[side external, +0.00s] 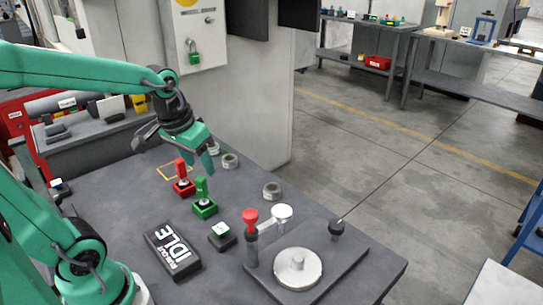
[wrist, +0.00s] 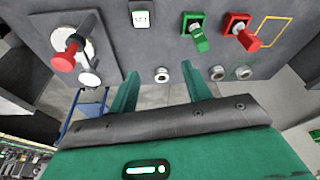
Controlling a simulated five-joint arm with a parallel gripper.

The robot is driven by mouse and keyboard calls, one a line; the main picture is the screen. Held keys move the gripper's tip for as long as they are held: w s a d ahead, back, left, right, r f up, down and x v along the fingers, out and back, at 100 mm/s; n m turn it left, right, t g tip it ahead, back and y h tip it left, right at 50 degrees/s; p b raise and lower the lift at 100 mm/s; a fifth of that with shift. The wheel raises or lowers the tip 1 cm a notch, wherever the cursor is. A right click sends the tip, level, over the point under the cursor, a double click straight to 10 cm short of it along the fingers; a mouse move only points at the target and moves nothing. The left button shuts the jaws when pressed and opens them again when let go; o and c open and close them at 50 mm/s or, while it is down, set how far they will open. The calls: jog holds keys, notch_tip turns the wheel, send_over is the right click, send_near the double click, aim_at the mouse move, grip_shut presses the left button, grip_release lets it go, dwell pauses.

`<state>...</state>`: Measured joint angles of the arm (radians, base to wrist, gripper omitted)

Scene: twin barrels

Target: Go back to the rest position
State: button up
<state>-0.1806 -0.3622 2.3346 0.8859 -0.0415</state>
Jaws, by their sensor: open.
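My gripper (side external: 208,165) hangs over the far part of the dark table in the side view, beyond the upright red and green handles. In the wrist view my gripper (wrist: 162,88) has its two green fingers spread apart, with nothing between them. It appears to be above the table surface, apart from the handles. The green handle (side external: 202,190) stands on a green base, and the red handle (side external: 181,169) on a red base. Both also show in the wrist view, green (wrist: 200,40) and red (wrist: 247,39).
A red-knobbed lever (side external: 251,216) stands by a round metal disc (side external: 297,268) at the table's near right. A black IDLE box (side external: 173,250) and a small white-topped block (side external: 221,235) lie left of it. Metal rings (side external: 271,190) sit along the far edge. A wall panel stands behind.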

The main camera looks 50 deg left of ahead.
jog(key=s+d+r+m+t, duration=0.2)
jog(key=s+d+r, duration=0.1)
jog(key=s+d, duration=0.2)
jog(key=shift+s+m+h, duration=0.3)
jog(key=shift+s, duration=0.15)
jog(key=shift+d, duration=0.1)
dwell(0.8)
